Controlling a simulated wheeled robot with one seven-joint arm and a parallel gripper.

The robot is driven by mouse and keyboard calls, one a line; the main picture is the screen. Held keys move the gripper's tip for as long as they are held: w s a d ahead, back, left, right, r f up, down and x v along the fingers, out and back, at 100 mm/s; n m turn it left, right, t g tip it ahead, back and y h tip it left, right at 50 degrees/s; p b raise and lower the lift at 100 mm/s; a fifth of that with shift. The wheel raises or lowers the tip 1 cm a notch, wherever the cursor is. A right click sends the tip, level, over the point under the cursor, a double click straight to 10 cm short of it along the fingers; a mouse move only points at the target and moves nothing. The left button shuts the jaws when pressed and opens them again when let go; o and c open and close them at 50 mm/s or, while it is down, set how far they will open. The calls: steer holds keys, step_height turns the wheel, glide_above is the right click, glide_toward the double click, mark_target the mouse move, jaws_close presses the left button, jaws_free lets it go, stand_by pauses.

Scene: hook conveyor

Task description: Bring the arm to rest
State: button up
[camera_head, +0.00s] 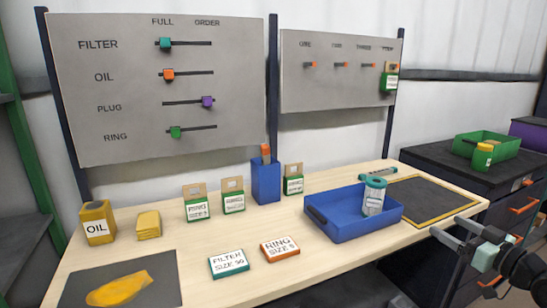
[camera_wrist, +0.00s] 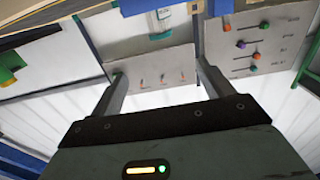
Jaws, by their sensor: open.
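My gripper (camera_head: 444,226) is at the right of the head view, just off the table's right front edge, its fingers pointing left toward the table. In the wrist view its two fingers (camera_wrist: 160,74) stand wide apart with nothing between them. It touches no object that I can see. The wrist view looks toward the wall boards, with the hook board (camera_wrist: 155,70) behind the fingers. Most of my arm is outside the head view.
The wooden table (camera_head: 205,285) carries a blue tray (camera_head: 345,231) holding a white-labelled, teal-topped item (camera_head: 373,200). A dark mat (camera_head: 425,198) lies near my gripper. Cards, boxes and a yellow oil can (camera_head: 97,223) stand further left. A dark cabinet (camera_head: 440,160) with a green bin (camera_head: 487,147) stands behind.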

steer(key=a+n+g+h, duration=0.2)
steer(key=a+g, duration=0.6)
steer(key=a, duration=1.1)
steer(key=s+a+r+g+h, duration=0.1)
steer(key=s+a+g, duration=0.2)
steer(key=s, duration=0.6)
steer(key=s+a+r+n+g+h, duration=0.1)
steer(key=s+a+r+g, duration=0.1)
steer(key=s+a, duration=0.3)
steer(key=s+a+r+g+h+p, duration=0.1)
steer(key=s+a+g, duration=0.2)
steer(key=s, duration=0.9)
steer(key=shift+s+a+r+n+g, duration=0.15)
steer(key=shift+s+a+n+g, duration=0.2)
steer(key=shift+a, duration=0.35)
